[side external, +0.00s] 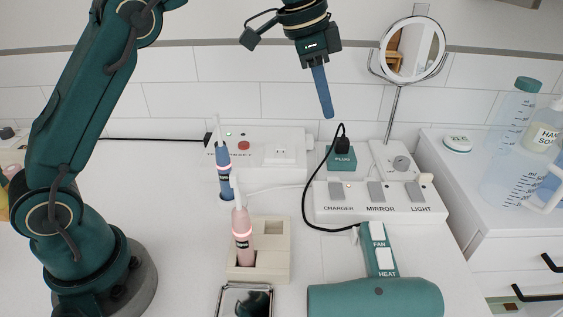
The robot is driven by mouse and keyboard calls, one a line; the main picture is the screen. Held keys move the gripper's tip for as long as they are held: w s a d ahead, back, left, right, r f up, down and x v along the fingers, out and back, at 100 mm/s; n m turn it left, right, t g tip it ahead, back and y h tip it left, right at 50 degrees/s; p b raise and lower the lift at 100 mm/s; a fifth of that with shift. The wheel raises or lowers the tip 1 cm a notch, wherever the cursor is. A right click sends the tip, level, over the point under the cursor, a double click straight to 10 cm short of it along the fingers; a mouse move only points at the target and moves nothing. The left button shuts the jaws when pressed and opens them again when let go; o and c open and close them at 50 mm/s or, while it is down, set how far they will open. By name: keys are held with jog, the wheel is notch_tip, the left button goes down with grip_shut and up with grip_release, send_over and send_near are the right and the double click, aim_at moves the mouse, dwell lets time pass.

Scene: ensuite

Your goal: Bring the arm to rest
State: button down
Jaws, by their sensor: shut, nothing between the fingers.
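My gripper (323,104) hangs at the upper middle of the side external view, pointing down. Its blue fingers are together, with nothing between them. It is in the air, apart from everything on the counter. It appears above and behind the switch panel, near the green plug block. My dark green arm rises from its round base at the left and leaves the top of the picture.
A blue toothbrush (223,170) and a pink toothbrush (242,236) stand upright. A switch box (330,209), plug block (341,160), green hair dryer (375,299) and round mirror (411,50) are at the right. The counter's left middle is clear.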

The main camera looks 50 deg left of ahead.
jog(key=s+a+r+n+t, duration=0.2)
jog(key=s+r, duration=0.6)
jog(key=s, duration=0.3)
jog(key=s+a+f+n+y, duration=0.1)
jog(key=s+a+f+n, duration=0.1)
jog(key=s+f+n, duration=0.5)
jog(key=s+f, duration=0.4)
jog(key=s, duration=0.1)
jog(key=shift+s+f+y, duration=0.4)
